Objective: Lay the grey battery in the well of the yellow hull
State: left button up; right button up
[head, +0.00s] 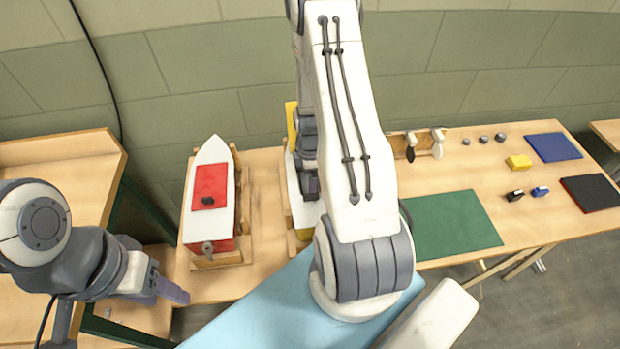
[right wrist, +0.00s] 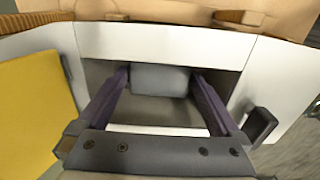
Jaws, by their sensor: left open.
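The yellow hull shows as a yellow strip (head: 291,125) and a white side at the middle of the table, largely hidden behind my right arm. In the right wrist view its yellow deck (right wrist: 38,110) is at left, beside a white-rimmed rectangular well. The grey battery (right wrist: 160,79) is between the fingertips of my right gripper (right wrist: 161,82), touching both. It lies within the well's outline; whether it rests on the floor cannot be told. My left gripper (head: 170,290) is open and empty, low at the left, apart from the hulls.
A white hull with a red deck (head: 209,187) stands in a wooden cradle at left. A black fitting (right wrist: 260,125) stands beside the well.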

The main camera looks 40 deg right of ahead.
jog(key=shift+r, duration=0.15)
notch_tip(320, 180, up, 12)
jog(key=b, duration=0.2)
jog(key=w+a+r, duration=0.1)
jog(key=a+r, duration=0.3)
jog(key=a, duration=0.5)
jog(key=s+a+r+m, duration=0.1)
jog(key=s+a+r, duration=0.1)
jog(key=a, duration=0.3)
jog(key=s+a+r+m, duration=0.1)
jog(key=a+r, duration=0.1)
jog(key=a, duration=0.4)
jog(key=s+a+r+m+y, duration=0.1)
jog(key=s+a+r+m, duration=0.1)
jog(key=s+a, duration=0.8)
jog(key=s+r, duration=0.1)
jog(key=s, duration=0.3)
jog(key=shift+s+a+r, duration=0.15)
jog(key=shift+a+r, duration=0.15)
jog(key=shift+a, duration=0.05)
